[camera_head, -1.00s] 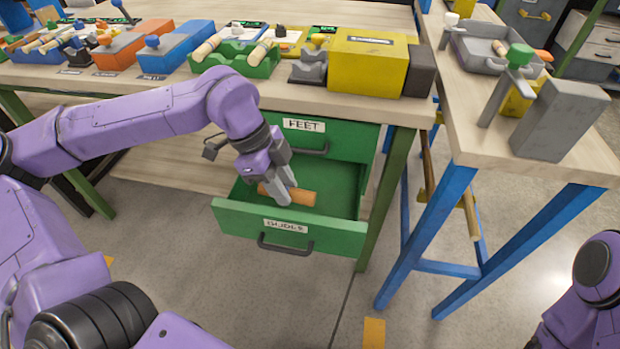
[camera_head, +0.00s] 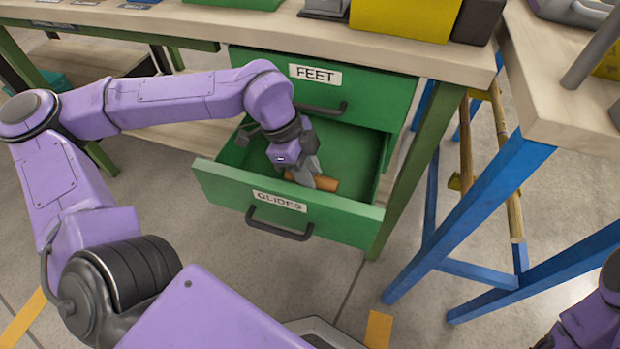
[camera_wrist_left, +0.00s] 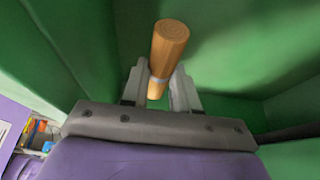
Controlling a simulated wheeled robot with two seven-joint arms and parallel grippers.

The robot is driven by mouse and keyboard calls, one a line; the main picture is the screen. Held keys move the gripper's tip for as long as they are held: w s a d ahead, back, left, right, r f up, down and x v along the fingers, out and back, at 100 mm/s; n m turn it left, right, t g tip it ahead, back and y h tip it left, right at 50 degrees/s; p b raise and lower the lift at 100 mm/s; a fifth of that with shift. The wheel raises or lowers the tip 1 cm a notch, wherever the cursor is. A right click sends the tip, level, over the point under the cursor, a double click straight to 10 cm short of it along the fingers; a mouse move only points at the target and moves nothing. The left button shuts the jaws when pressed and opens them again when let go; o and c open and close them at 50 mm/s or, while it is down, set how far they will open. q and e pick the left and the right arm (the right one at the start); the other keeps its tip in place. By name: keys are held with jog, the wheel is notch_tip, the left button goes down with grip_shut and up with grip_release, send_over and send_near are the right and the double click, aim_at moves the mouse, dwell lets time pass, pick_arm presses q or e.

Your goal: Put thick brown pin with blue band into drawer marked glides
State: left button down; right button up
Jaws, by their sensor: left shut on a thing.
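The thick brown pin (camera_head: 323,185) is held by my left gripper (camera_head: 313,180) inside the open lower green drawer (camera_head: 215,180), labelled GLIDES. In the left wrist view the pin (camera_wrist_left: 167,50) stands out between the two fingers (camera_wrist_left: 158,88), which are shut on it. A narrow pale bluish band shows between the fingertips. The drawer's green walls surround pin and fingers. The fingers hide part of the pin, and I cannot tell whether it touches the drawer floor. My right gripper is out of view.
The closed FEET drawer (camera_head: 330,88) sits directly above the open one, under the bench top (camera_head: 300,30). A blue-legged table (camera_head: 570,100) stands to the right. The drawer's inside right part looks empty.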

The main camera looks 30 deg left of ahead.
pick_arm(q)
notch_tip(320, 180, down, 4)
jog(key=shift+r+b, duration=0.1)
jog(key=shift+b, duration=0.45)
jog(key=shift+r, duration=0.15)
jog(key=c, duration=0.9)
grip_release()
jog(key=shift+o, duration=0.2)
jog(key=p+v, duration=0.4)
jog(key=v, duration=0.7)
jog(key=shift+s+a+r, duration=0.1)
jog(key=shift+a+r, duration=0.15)
jog(key=shift+r, duration=0.2)
